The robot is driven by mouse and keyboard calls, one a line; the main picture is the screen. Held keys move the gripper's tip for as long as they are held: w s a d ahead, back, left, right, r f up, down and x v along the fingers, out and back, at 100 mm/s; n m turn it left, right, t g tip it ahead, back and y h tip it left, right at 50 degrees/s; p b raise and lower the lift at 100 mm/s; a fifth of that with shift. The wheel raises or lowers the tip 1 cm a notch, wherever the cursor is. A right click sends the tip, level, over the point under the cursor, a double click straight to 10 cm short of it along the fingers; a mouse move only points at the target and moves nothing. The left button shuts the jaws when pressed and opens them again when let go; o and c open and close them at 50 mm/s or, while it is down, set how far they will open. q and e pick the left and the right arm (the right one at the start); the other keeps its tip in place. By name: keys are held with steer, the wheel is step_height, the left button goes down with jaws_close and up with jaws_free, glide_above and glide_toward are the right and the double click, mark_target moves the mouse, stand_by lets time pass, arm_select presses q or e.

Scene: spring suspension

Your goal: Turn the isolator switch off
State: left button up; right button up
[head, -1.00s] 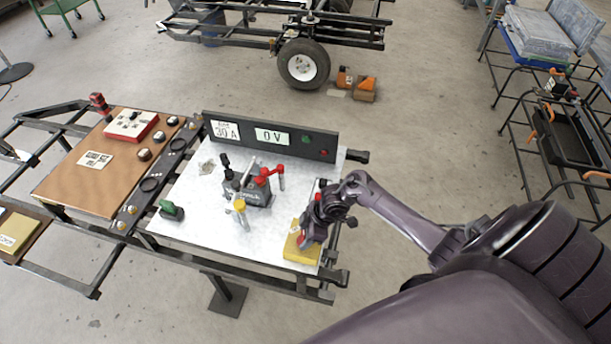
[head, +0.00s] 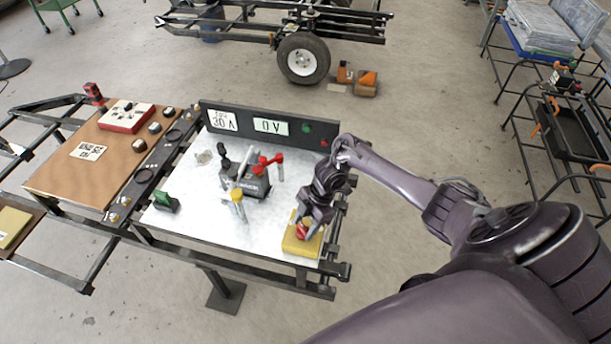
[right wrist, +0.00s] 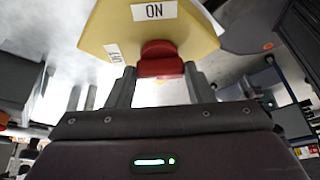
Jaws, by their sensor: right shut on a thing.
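The isolator switch is a yellow box (head: 292,244) with a red knob (head: 302,231), at the near right corner of the white panel. In the right wrist view the box (right wrist: 110,30) shows an "ON" label (right wrist: 154,11) and a second label at its left, hard to read. My right gripper (head: 306,222) points down at the box and is shut on the red knob. The knob (right wrist: 158,62) also shows between the fingers in the right wrist view. My left gripper is not in view.
On the white panel stand a dark device with red and yellow handles (head: 245,180) and a green switch (head: 166,200). A black display board (head: 270,128) runs along the back edge. A brown board (head: 75,180) with a red-edged box lies to the left.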

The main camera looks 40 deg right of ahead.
stand_by(0.3)
steer(key=o, duration=1)
steer(key=v, duration=0.7)
steer(key=shift+r+b, duration=0.3)
steer(key=shift+r, duration=0.1)
steer(key=shift+d, duration=0.1)
